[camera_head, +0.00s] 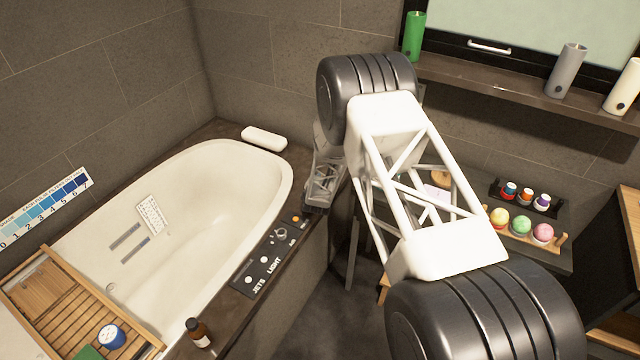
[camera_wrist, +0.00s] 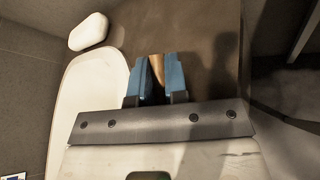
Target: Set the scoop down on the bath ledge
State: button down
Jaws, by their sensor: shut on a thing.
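My gripper (camera_wrist: 157,82) shows in the wrist view with its two blue fingers shut on a narrow tan piece, the scoop (camera_wrist: 157,64). Only a small part of the scoop shows between the fingers; the rest is hidden. The fingers are over the dark brown bath ledge (camera_wrist: 200,45), beside the tub's rounded end. I cannot tell whether the scoop touches the ledge. In the head view the bath ledge (camera_head: 228,322) runs along the tub's right side, and my arm hides the fingers and the scoop.
The white bathtub (camera_head: 205,190) lies left of the ledge. A white bath pillow (camera_head: 264,139) sits at its far end. A control panel (camera_head: 270,262) and a brown bottle (camera_head: 198,333) occupy the ledge nearer the front. A wooden tray (camera_head: 60,318) spans the tub.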

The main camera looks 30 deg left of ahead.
jog(key=shift+f, duration=0.85)
jog(key=shift+f, duration=0.1)
jog(key=c, duration=1.1)
grip_release()
jog(key=shift+c, duration=0.2)
jog(key=shift+s, duration=0.1)
jog(key=shift+s+d+r, duration=0.2)
jog(key=shift+s+r, duration=0.15)
jog(key=shift+s, duration=0.05)
jog(key=v, duration=1.1)
